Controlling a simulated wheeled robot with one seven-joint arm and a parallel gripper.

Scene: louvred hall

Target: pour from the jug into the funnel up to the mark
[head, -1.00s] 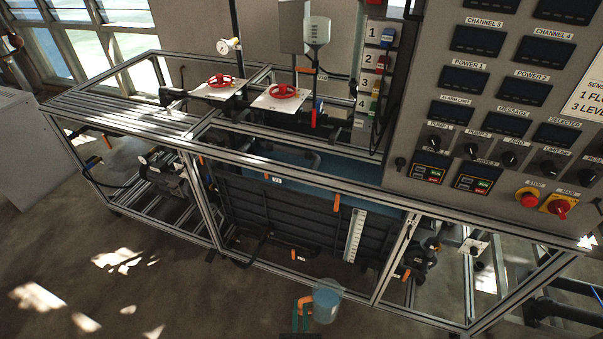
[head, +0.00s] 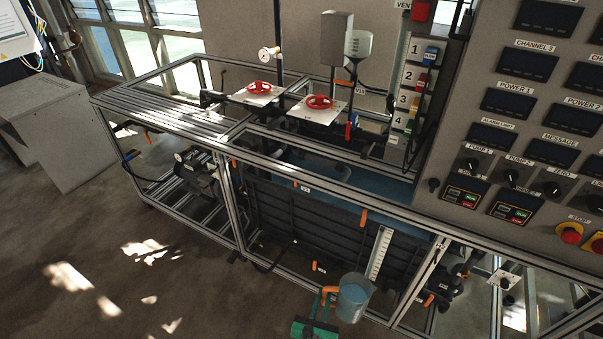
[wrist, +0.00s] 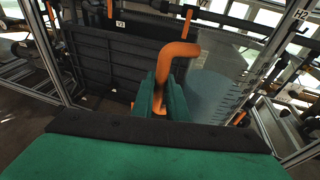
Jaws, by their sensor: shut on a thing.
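The jug (head: 353,298) is a clear bluish vessel with an orange handle, low at the front of the rig in the head view. My green gripper (head: 325,300) is shut on the handle. In the wrist view the orange handle (wrist: 175,62) stands between the green fingers (wrist: 156,95), and the see-through jug body (wrist: 217,90) is to the right. The jug looks about upright. The funnel (head: 358,44) is a pale translucent cup high at the back of the rig, beside a grey box. The jug is well below and apart from it. I cannot make out a fill mark on the funnel.
The metal frame rail (head: 330,188) runs between jug and funnel. Red handwheels (head: 319,102) sit on white plates left of the funnel. A control panel (head: 520,130) stands at the right. A scale strip (head: 380,252) is on the dark tank front. Open floor lies at left.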

